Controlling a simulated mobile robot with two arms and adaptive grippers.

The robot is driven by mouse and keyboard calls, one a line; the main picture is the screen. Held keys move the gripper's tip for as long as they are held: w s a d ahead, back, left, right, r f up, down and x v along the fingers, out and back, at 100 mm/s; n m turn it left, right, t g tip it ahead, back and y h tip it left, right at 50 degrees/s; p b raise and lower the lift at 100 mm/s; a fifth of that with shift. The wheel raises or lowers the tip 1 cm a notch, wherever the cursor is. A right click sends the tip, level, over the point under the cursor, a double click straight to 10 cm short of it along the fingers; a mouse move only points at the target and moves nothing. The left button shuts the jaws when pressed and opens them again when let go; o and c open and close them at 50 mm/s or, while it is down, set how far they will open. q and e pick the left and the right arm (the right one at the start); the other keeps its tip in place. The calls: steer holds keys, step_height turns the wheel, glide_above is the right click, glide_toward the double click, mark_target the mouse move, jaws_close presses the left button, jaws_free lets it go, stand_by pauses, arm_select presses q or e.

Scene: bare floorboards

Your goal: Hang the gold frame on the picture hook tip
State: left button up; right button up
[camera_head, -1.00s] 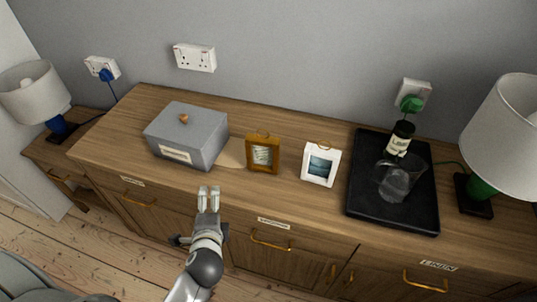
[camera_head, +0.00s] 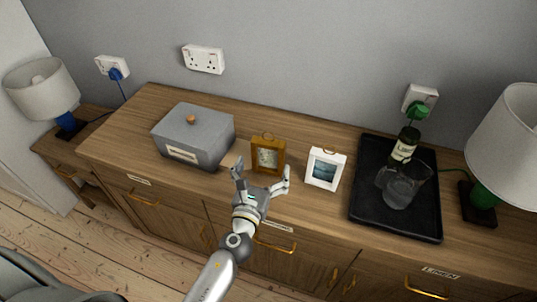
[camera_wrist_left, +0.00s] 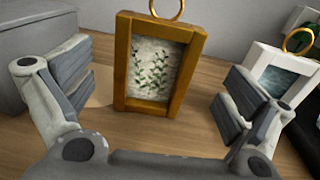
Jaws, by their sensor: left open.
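The gold frame (camera_head: 268,156) stands upright on the wooden sideboard, with a ring on its top edge and a leafy picture inside. It also shows in the left wrist view (camera_wrist_left: 122,62), centred between the fingers. My left gripper (camera_head: 262,176) is open and empty just in front of the frame, one finger to each side, apart from it. The gripper also shows in the left wrist view (camera_wrist_left: 152,92). No picture hook can be made out in these views. My right gripper is not in view.
A white frame (camera_head: 325,168) stands close on the right, a grey lidded box (camera_head: 194,137) on the left. Further right, a black tray (camera_head: 368,207) holds a bottle (camera_head: 404,146) and a glass jug (camera_head: 400,186). Lamps stand at both ends. The sideboard top (camera_head: 140,120) is clear at far left.

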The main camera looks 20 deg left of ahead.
mark_target(267, 149)
arm_select(q)
steer(key=shift+w, duration=0.8)
steer(key=shift+w+a+r+p, duration=0.1)
steer(key=shift+w+a+p, duration=0.1)
steer(key=shift+w, duration=1.15)
steer(key=shift+w+a+p, duration=0.15)
steer(key=shift+w+p, duration=0.05)
steer(key=shift+w, duration=1.1)
steer(key=c, duration=1)
steer(key=shift+r, duration=0.15)
steer(key=shift+c, duration=0.2)
steer(key=shift+r+p, duration=0.85)
steer(key=s+a+r+p, duration=0.3)
steer(key=s+r+p, duration=0.4)
steer(key=s+r, duration=0.4)
steer(key=s, duration=0.2)
steer(key=shift+s, duration=0.4)
